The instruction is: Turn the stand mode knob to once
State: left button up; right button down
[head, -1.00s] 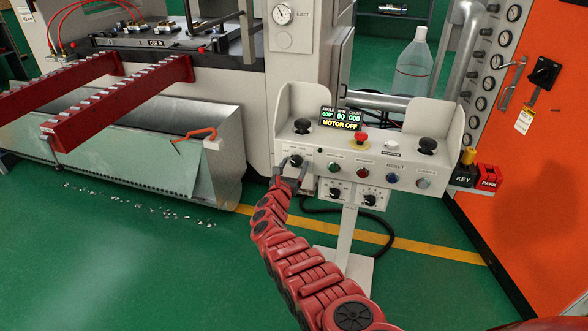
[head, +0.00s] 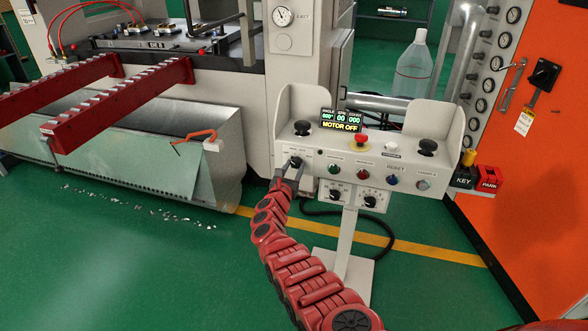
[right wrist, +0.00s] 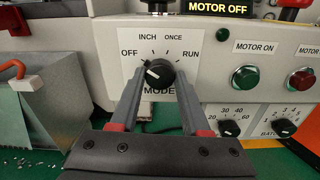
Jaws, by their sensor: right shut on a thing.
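The black mode knob (right wrist: 160,73) is on the front of the white control stand (right wrist: 220,75), with OFF, INCH, ONCE and RUN printed around it. The white mark on the knob lies on its left side, toward OFF. The knob (head: 296,162) also shows in the head view, at the left end of the panel. My right gripper (right wrist: 160,84) is shut on the knob, one finger at each side. In the head view, my right gripper (head: 291,172) reaches it from below. My left gripper is not in view.
The stand's display (head: 341,120) reads MOTOR OFF. A red mushroom button (head: 361,138), a green button (right wrist: 244,78) and a red button (right wrist: 302,82) are nearby. Two smaller knobs sit below the panel. A press with red rails (head: 120,105) stands left.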

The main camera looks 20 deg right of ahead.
jog(key=m+b, duration=0.1)
jog(key=m, duration=0.1)
jog(key=m+b, duration=0.1)
jog(key=m, duration=0.1)
jog(key=shift+f+b, duration=0.25)
jog(key=shift+b, duration=0.05)
jog(key=m+b, duration=0.2)
jog(key=shift+m, duration=0.4)
jog(key=m+b, duration=0.5)
jog(key=shift+r+m+b, duration=0.15)
jog(key=shift+m+b, duration=1.35)
jog(key=shift+m, duration=0.1)
jog(key=shift+c, duration=1.8)
grip_release()
jog(key=shift+s+r, duration=0.1)
